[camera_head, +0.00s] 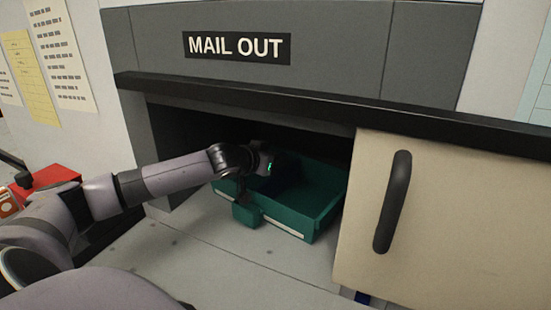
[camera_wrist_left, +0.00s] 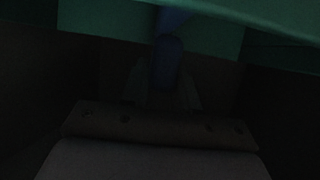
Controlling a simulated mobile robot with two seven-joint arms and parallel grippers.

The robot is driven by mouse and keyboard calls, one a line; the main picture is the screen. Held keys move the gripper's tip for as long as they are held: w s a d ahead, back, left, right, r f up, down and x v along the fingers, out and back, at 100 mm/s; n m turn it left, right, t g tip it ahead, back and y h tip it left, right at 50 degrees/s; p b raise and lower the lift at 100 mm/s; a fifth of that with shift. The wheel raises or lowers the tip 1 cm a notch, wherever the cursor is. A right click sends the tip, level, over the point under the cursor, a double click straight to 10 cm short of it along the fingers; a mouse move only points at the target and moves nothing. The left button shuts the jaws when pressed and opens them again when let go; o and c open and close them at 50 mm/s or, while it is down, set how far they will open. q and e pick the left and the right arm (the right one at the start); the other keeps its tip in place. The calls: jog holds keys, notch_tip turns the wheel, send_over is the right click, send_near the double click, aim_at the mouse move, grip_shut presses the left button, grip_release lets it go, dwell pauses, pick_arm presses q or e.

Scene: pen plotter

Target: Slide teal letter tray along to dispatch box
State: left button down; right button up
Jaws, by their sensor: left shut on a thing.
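The teal letter tray (camera_head: 318,208) sits in the dark recess under a MAIL OUT sign (camera_head: 237,46), resting on the light grey surface. A pale strip runs along its front edge, and a small teal block juts out at its front left. My left gripper (camera_head: 268,168) reaches in from the left and is shut at the tray's left rear side; its fingertips are largely hidden. In the dark left wrist view, teal tray surface (camera_wrist_left: 110,22) crosses the top, close to the fingers. The dispatch box is not clearly identifiable apart from this MAIL OUT housing. My right gripper is out of view.
A cream panel with a black handle (camera_head: 393,202) stands at the right, close to the tray's right end. A black ledge (camera_head: 330,107) runs above the recess. A red object (camera_head: 48,180) is at the far left. The grey surface (camera_head: 215,255) before the tray is clear.

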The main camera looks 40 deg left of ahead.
pick_arm(q)
jog(key=c, duration=0.8)
grip_release()
jog(key=shift+b+v, duration=1.5)
jog(key=shift+v, duration=2.05)
